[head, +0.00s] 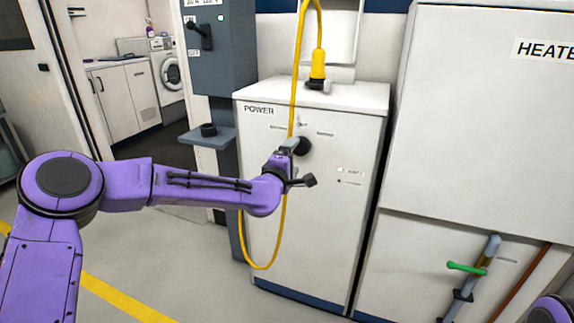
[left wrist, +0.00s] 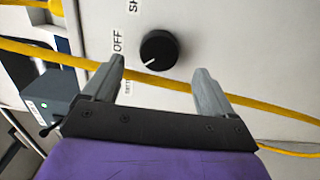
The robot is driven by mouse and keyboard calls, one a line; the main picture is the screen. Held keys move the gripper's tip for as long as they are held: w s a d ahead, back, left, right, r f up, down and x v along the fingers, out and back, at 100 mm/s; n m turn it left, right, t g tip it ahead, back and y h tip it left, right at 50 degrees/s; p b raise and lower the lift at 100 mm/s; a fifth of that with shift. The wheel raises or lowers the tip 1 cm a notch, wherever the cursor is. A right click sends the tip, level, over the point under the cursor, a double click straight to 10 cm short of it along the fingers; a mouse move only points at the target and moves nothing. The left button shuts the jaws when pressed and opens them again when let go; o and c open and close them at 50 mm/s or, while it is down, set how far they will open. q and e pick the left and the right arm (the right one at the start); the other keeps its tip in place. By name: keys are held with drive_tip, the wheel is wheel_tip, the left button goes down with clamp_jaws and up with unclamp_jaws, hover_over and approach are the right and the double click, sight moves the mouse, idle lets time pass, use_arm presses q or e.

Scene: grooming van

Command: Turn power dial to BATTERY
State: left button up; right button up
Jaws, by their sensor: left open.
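The white power cabinet (head: 315,220) is labelled POWER and carries a round black dial (head: 304,146) on its upper front. My left gripper (head: 292,149) is at the cabinet front beside the dial and partly covers it. In the left wrist view, my open left gripper (left wrist: 159,66) has its fingers apart, with the black dial (left wrist: 160,50) just beyond the gap between them. The fingers do not appear to touch the dial. Its white pointer line slants to the lower left. An OFF label (left wrist: 118,41) and a cut-off label starting SH are nearby. No BATTERY label is readable.
A yellow cable (head: 265,267) hangs from a yellow plug (head: 318,66) past the dial and loops down the cabinet. A grey switch box (head: 220,50) and small shelf (head: 209,136) are to the left. The heater cabinet (head: 490,130) stands to the right.

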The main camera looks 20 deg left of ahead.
use_arm(q)
drive_tip(key=s, duration=0.5)
drive_tip(key=shift+s+a, duration=0.1)
